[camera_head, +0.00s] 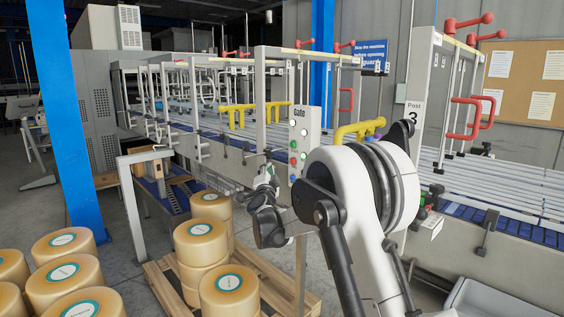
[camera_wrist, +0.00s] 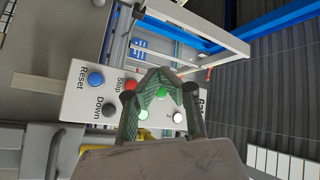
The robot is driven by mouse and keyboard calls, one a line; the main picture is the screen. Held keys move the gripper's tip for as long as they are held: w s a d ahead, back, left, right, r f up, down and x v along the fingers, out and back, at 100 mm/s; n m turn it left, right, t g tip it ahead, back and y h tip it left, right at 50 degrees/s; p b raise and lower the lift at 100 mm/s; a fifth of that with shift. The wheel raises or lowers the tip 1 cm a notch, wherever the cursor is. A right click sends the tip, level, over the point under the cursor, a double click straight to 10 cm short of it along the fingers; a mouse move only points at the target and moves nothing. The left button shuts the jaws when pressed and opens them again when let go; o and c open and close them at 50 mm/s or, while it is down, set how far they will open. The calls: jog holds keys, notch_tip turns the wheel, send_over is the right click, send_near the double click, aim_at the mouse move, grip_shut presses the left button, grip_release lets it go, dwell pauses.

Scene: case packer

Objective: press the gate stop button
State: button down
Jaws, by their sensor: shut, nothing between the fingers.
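The gate panel (camera_head: 309,149) is a pale upright box labelled "Gate" with a column of coloured buttons. In the wrist view the panel (camera_wrist: 76,104) appears turned sideways. A blue "Reset" button (camera_wrist: 96,80) and a "Down" button (camera_wrist: 109,110) lie farther left. A green button (camera_wrist: 162,92) shows between my fingers. My gripper (camera_wrist: 164,73) is shut and empty, in front of the panel; contact cannot be told. In the head view my gripper (camera_head: 265,176) is left of the panel.
A conveyor with metal guard frames runs behind the panel. Yellow handles (camera_head: 360,129) and the "Post 3" column (camera_head: 412,130) stand right of it. Round cheese-like wheels (camera_head: 229,290) are stacked on a wooden pallet (camera_head: 264,266) below. A blue pillar (camera_head: 63,120) stands at left.

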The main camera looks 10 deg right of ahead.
aim_at(293, 162)
jog(key=shift+w+a+f, duration=0.1)
jog(key=shift+w+f, duration=0.2)
jog(key=shift+w, duration=0.1)
jog(key=w+d, duration=0.4)
jog(key=d, duration=0.3)
jog(key=shift+w+d+p, duration=0.25)
jog(key=shift+w+p, duration=0.05)
jog(key=shift+p, duration=0.15)
jog(key=shift+d, duration=0.1)
dwell(1.3)
jog(key=shift+w+d+b, duration=0.2)
jog(key=shift+d+b, duration=0.05)
jog(key=shift+b, duration=0.05)
